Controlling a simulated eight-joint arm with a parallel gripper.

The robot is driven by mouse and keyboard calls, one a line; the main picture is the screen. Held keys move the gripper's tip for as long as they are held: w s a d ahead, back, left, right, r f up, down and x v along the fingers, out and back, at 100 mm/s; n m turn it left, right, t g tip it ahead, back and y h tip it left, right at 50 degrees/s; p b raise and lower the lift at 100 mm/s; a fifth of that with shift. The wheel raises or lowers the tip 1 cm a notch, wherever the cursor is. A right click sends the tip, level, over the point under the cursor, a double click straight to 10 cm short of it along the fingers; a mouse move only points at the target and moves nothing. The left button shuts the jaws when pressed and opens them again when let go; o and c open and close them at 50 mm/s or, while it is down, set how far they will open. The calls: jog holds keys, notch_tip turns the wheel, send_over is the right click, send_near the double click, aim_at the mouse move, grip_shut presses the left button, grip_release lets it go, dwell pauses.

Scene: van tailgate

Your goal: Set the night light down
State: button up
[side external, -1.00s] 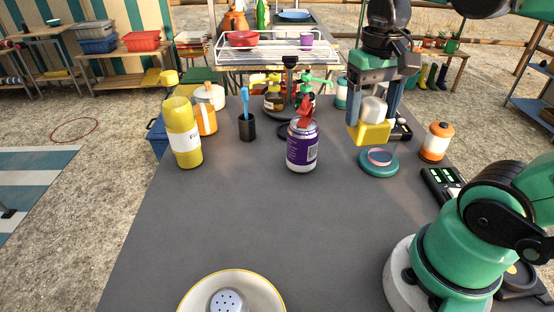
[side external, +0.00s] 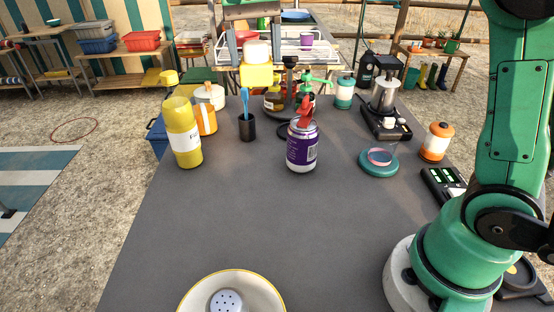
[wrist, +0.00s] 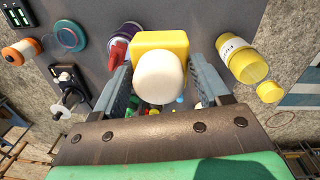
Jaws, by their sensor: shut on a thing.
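The night light has a yellow block base (side external: 257,77) and a white rounded top. My gripper (side external: 256,48) is shut on it, one finger on each side, and holds it in the air over the far part of the grey table (side external: 270,220). In the wrist view the night light (wrist: 158,72) sits between the two grey fingers (wrist: 160,85), its white top toward the camera. It hides part of the table's far end.
A purple-labelled bottle (side external: 302,148), a yellow bottle (side external: 183,135), a black cup (side external: 247,127) and a teal dish (side external: 378,163) stand on the table. A bowl with a shaker (side external: 270,285) is at the near edge. The middle front of the table is clear.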

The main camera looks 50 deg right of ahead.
jog(key=w+a+f, duration=0.1)
jog(key=w, duration=0.1)
jog(key=w+a+f, duration=0.1)
jog(key=w+a, duration=0.1)
jog(key=shift+a+f, duration=0.1)
jog(key=shift+a, duration=0.1)
notch_tip(320, 180, down, 20)
jog(key=shift+r, duration=0.1)
jog(key=shift+f, duration=0.2)
jog(key=o, duration=1.4)
jog(key=shift+c, duration=0.2)
jog(key=shift+r, duration=0.15)
